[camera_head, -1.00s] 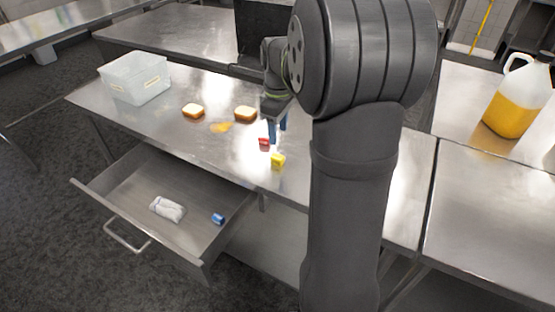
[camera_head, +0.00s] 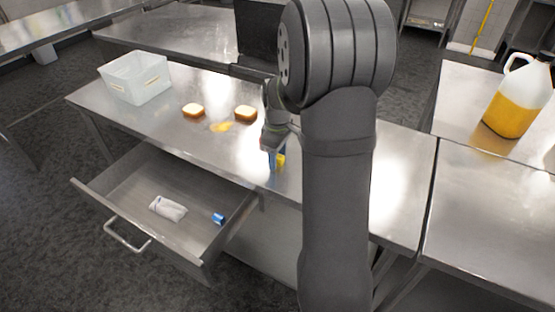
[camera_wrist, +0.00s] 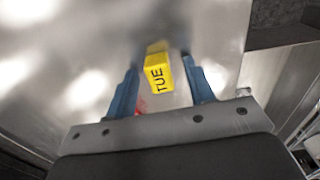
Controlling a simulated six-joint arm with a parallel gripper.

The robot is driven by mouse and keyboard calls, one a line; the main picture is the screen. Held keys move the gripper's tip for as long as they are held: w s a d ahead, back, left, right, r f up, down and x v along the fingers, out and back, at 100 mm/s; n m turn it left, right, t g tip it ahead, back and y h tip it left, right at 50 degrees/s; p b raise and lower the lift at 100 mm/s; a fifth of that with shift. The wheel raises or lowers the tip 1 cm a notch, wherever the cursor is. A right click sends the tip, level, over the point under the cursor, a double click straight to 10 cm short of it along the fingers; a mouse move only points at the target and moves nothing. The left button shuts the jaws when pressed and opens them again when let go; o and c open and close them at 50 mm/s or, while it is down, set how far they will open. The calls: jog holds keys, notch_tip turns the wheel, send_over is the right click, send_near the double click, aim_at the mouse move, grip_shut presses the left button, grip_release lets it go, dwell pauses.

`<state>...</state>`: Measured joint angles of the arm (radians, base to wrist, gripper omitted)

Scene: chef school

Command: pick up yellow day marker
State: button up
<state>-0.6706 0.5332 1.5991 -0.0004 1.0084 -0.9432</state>
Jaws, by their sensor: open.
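The yellow day marker (camera_wrist: 158,76) is a small block with "TUE" on it, standing on the steel table. In the wrist view it lies between the two blue fingers of my gripper (camera_wrist: 160,88), with a gap on each side. In the head view the marker (camera_head: 281,160) is partly hidden by my gripper (camera_head: 274,158), which is down at the table's front edge. My gripper is open. A bit of red (camera_wrist: 141,104) shows beside the left finger in the wrist view; that red thing is hidden in the head view.
An open drawer (camera_head: 140,190) below holds a white cloth (camera_head: 168,208) and a blue block (camera_head: 218,219). A jug (camera_head: 517,98) stands at right.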

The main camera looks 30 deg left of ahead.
jog(key=c, duration=1.1)
jog(key=shift+o, duration=0.2)
jog(key=shift+r, duration=0.1)
